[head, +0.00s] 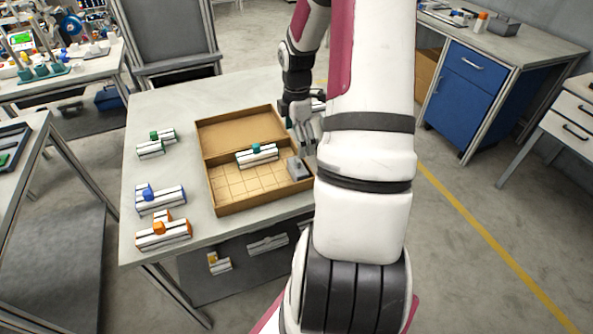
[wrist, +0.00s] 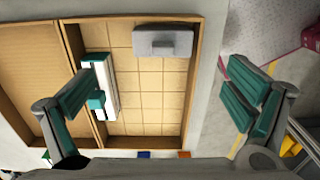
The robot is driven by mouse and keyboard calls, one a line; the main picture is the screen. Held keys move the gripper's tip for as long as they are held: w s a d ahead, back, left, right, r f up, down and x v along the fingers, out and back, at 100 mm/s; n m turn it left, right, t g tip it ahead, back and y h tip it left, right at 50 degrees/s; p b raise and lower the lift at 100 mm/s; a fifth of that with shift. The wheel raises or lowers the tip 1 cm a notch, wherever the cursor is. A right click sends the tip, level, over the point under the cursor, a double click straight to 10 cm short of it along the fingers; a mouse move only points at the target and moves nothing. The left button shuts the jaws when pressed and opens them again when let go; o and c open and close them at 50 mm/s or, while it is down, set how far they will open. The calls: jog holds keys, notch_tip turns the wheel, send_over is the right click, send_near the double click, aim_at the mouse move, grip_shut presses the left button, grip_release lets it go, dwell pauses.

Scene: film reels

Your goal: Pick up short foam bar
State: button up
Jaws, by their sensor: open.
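A short grey block (head: 299,167), which looks like the foam bar, lies in the right end of the open cardboard box (head: 232,208). In the wrist view the grey bar (wrist: 163,41) lies near the box's top wall, with a darker strip along its top. My gripper (head: 308,138) is above the right side of the box. My arm hides part of the table at right.
A white part with a teal knob (head: 257,154) lies in the box beside the grey bar. Green (head: 156,142), blue (head: 160,197) and orange (head: 163,232) topped parts stand on the table (head: 190,100) left of the box. The box floor has bare room.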

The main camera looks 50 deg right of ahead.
aim_at(297, 159)
jog(key=f, duration=0.8)
jog(key=shift+s+f, duration=0.2)
jog(key=shift+f, duration=0.2)
jog(key=c, duration=1)
